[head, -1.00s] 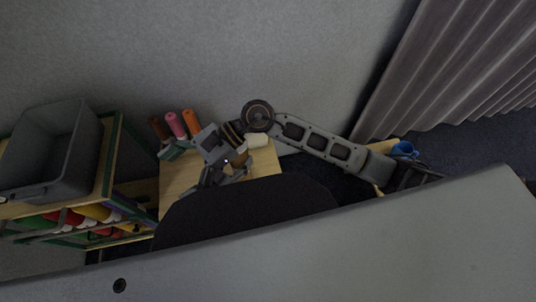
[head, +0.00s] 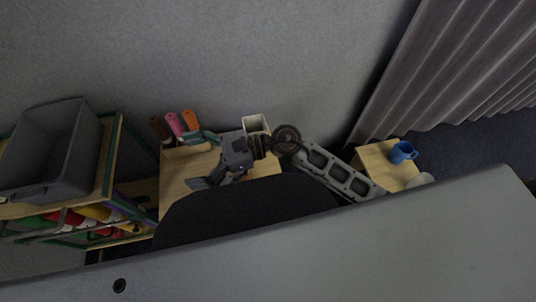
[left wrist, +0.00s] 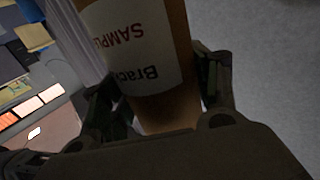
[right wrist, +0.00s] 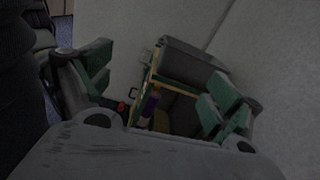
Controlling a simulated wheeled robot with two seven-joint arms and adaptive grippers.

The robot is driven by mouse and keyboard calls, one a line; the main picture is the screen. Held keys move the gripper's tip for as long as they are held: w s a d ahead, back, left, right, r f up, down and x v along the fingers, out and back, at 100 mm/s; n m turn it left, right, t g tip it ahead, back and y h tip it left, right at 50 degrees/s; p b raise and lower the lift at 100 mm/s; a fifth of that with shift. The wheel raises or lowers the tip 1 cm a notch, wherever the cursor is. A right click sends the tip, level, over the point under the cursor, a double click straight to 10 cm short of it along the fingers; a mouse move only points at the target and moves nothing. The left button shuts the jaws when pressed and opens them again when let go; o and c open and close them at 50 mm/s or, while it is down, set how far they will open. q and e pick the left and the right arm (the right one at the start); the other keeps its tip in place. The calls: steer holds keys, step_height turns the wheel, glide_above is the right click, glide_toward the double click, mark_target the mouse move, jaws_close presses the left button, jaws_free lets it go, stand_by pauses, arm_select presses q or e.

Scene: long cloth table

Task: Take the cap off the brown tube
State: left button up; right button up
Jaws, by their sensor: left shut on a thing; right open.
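My left gripper (left wrist: 162,98) is shut on a brown tube (left wrist: 168,108) with a white label reading "SAMPLE". The tube's upper part runs out of the left wrist view, and I see no cap there. I cannot make out the left gripper in the head view. My right gripper (head: 200,161) is open over the wooden table's left part. In the right wrist view its green-padded fingers (right wrist: 160,88) are apart with nothing between them. A dark brown tube (head: 157,127) stands at the left of a rack; I cannot tell its cap.
A pink tube (head: 174,124) and an orange tube (head: 189,121) stand beside the dark brown one. A white container (head: 256,124) stands behind my right arm. A grey bin (head: 40,150) sits on a shelf at left. A blue mug (head: 402,152) is on wood at right.

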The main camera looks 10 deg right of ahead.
steer(key=d+f+m+t+h, duration=0.2)
steer(key=d+f+m+t, duration=0.1)
steer(key=d, duration=0.3)
steer(key=w+d+f+m+t+h, duration=0.1)
steer(key=d+f+m+t, duration=0.2)
steer(key=d+t, duration=0.2)
steer(key=w+d+f+m+t+h, duration=0.1)
steer(key=d+f+m+t+h, duration=0.1)
steer(key=d, duration=0.5)
steer(key=shift+w+d+f+m+t+h, duration=0.15)
steer(key=shift+d+f+m+t+h, duration=0.2)
steer(key=shift+f+m+t, duration=0.7)
steer(key=shift+w+a+r, duration=0.15)
steer(key=shift+w+a, duration=0.05)
steer(key=shift+w, duration=0.05)
steer(key=shift+x, duration=5.7)
steer(key=shift+r, duration=0.1)
steer(key=shift+c, duration=0.2)
steer(key=c, duration=1.2)
